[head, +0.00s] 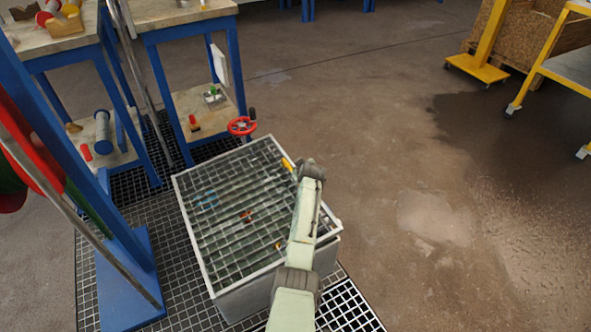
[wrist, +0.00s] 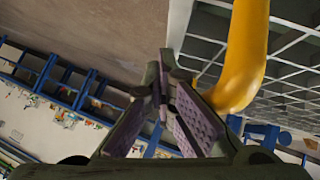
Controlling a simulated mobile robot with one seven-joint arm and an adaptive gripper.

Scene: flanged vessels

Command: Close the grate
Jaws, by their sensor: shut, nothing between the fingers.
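The grate (head: 222,205) is a pale-framed metal grid over the top of a grey box (head: 262,296). Its near right edge looks slightly above the box rim, but I cannot tell how far it is raised. A yellow handle (head: 287,164) is on its right side. In the wrist view the curved handle (wrist: 245,55) is large and close, with the grate bars (wrist: 285,50) behind it. My gripper (wrist: 163,85) is shut and empty, just left of the handle, not around it. Whether it touches the handle is unclear. In the head view my arm hides part of the grate's right edge.
A red valve wheel (head: 241,126) stands behind the box. Blue-legged workbenches (head: 190,20) with tools are at the back left, and a blue post stands at the left. A yellow cart (head: 565,65) is far right. The floor (head: 420,200) right of the box is clear.

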